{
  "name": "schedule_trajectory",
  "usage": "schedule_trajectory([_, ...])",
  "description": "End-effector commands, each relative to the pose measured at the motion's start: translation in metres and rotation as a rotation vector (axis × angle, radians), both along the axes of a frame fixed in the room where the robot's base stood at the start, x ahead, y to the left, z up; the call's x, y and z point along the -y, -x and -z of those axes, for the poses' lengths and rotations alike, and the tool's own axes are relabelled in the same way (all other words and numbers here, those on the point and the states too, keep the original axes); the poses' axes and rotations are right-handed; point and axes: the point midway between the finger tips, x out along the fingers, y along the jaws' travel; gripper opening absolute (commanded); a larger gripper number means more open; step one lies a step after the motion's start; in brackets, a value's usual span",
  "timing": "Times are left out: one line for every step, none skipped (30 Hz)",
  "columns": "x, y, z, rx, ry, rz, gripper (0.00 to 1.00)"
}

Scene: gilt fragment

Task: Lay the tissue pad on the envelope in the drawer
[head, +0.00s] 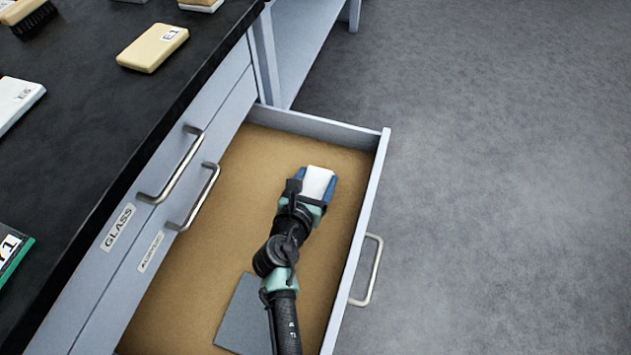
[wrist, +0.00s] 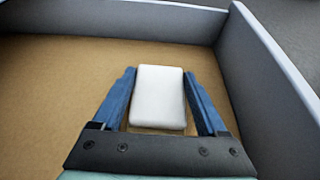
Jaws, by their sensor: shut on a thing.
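The white tissue pad (head: 317,183) is between the blue fingers of my gripper (head: 318,180), inside the open drawer toward its far end. In the wrist view the pad (wrist: 158,97) sits between both fingertips of my gripper (wrist: 159,84), which are shut on its sides. The drawer's tan floor lies below it; I cannot tell whether the pad touches the floor. A flat grey rectangle (head: 236,318), which looks like the envelope, lies on the drawer floor nearer the camera, partly hidden under my arm. The pad is apart from it.
The drawer (head: 310,128) has raised grey walls around the gripper. A dark worktop (head: 95,110) on the left holds a cream block (head: 153,47), a white block (head: 14,98), a brush (head: 28,14) and a green-edged item (head: 12,255). Bare drawer floor surrounds the pad.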

Motion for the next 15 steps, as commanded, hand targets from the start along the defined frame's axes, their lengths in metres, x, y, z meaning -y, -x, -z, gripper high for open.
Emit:
schedule_trajectory([-0.0001, -0.0004, -0.0018, 0.001, 0.0, 0.0, 0.24])
schedule_trajectory([-0.0001, -0.0003, -0.0019, 0.001, 0.0, 0.0, 0.24])
schedule_trajectory([-0.0001, -0.0002, -0.002, 0.001, 0.0, 0.0, 0.24])
schedule_trajectory([-0.0001, -0.0002, -0.002, 0.001, 0.0, 0.0, 0.24])
schedule_trajectory([-0.0001, -0.0002, -0.0017, 0.001, 0.0, 0.0, 0.24])
schedule_trajectory([-0.0001, -0.0002, -0.0006, 0.001, 0.0, 0.0, 0.24])
schedule_trajectory([-0.0002, -0.0001, 0.0006, 0.0, 0.0, 0.0, 0.24])
schedule_trajectory([-0.0002, -0.0002, 0.0018, 0.0, 0.0, -0.001, 0.24])
schedule_trajectory([-0.0002, -0.0002, 0.0015, 0.0, 0.0, -0.001, 0.79])
schedule_trajectory([-0.0002, -0.0002, 0.001, 0.001, 0.0, -0.001, 0.84])
schedule_trajectory([-0.0003, -0.0001, 0.001, 0.0, 0.0, -0.001, 0.9])
schedule_trajectory([-0.0002, -0.0001, 0.0009, 0.0, 0.0, -0.001, 0.97])
schedule_trajectory([-0.0002, -0.0001, 0.001, 0.0, 0.0, -0.001, 1.0])
schedule_trajectory([-0.0003, -0.0001, 0.001, 0.0, 0.0, -0.001, 1.0])
schedule_trajectory([-0.0002, -0.0001, 0.001, 0.0, 0.0, -0.001, 1.0])
